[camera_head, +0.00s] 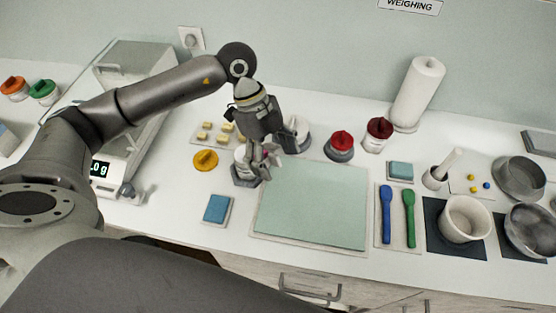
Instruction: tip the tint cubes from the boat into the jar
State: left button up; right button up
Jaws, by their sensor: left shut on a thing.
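My left gripper (262,160) points down and is shut on the boat, of which little shows behind the fingers. Small pinkish-red bits show beside the fingertips; I cannot tell whether they are tint cubes. An open white jar (241,169) on a dark base stands right at the fingertips, partly hidden by them. I cannot tell whether any cubes are in it. A yellow lid (205,160) lies on the counter left of the jar. My right gripper is not in view.
A green mat (315,205) lies right of the jar, and a blue pad (217,209) in front. A balance (125,150) stands left. Spatulas (409,217), a mortar (465,219) and metal pans (519,178) are right.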

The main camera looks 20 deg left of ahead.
pick_arm(q)
jog(key=shift+w+a+r+h, duration=0.1)
jog(key=shift+a+r+h, duration=0.15)
jog(key=shift+h, duration=0.25)
jog(key=shift+w+a+r+g+h+b, duration=0.2)
jog(key=shift+a+r+g+h, duration=0.1)
jog(key=shift+a+r+h, duration=0.4)
jog(key=shift+w+a+r+g+h+b, duration=0.25)
jog(key=shift+a+h, duration=0.25)
jog(key=shift+h, duration=0.4)
jog(key=shift+w+a+r+g+h, duration=0.1)
jog(key=shift+a+r+g+h, duration=0.15)
jog(key=shift+a+h, duration=0.25)
jog(key=shift+w+a+r+g+h, duration=0.1)
jog(key=shift+a+r+g+h, duration=0.1)
jog(key=shift+a+h, duration=0.3)
jog(key=shift+d, duration=0.1)
notch_tip(320, 180, up, 3)
jog(key=p, duration=0.3)
